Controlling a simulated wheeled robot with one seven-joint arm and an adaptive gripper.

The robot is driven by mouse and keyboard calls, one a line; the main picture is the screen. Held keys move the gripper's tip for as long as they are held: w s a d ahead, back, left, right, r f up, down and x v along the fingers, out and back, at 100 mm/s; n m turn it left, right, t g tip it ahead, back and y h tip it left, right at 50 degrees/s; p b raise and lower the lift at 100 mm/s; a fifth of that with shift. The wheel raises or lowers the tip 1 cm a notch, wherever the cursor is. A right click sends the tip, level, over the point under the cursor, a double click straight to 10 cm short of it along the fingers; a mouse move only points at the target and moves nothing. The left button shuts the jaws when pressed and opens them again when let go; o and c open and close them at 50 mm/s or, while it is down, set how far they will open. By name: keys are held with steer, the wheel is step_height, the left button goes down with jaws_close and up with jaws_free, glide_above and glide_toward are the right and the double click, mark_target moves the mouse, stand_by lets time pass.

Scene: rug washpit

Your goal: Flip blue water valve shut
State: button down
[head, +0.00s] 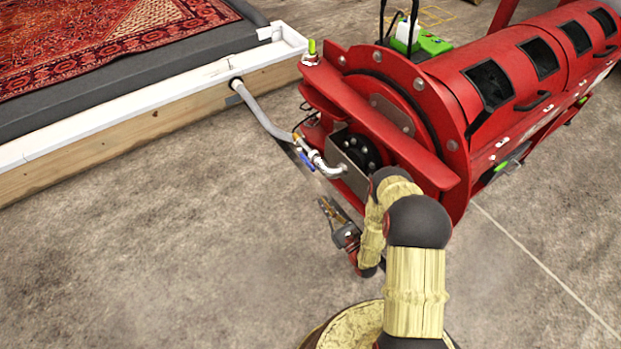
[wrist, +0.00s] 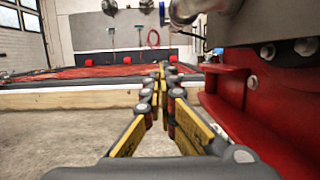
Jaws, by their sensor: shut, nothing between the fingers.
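The blue water valve (head: 307,161) is a small blue lever on the metal pipe fitting (head: 322,164) at the near end of the red machine. My gripper (head: 325,206) is below and slightly right of the lever in the head view, apart from it. Its fingers are shut with nothing between them. In the wrist view the fingertips (wrist: 166,72) come together and point toward the wooden-edged pit. Part of the metal pipe (wrist: 190,10) shows at the top of that view, above and right of the fingers.
The red machine (head: 420,100) stands close on the right. A grey hose (head: 262,112) runs from the fitting to the white-topped wooden pit edge (head: 150,128). A red patterned rug (head: 95,40) lies in the pit. The concrete floor (head: 180,240) on the left is clear.

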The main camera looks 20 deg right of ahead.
mark_target(304, 160)
steer(key=w+a+r+b, duration=0.3)
steer(key=w+r, duration=0.3)
steer(key=w, duration=0.3)
steer(key=shift+r+b, duration=0.2)
steer(key=shift+b, duration=0.2)
steer(key=shift+w, duration=0.1)
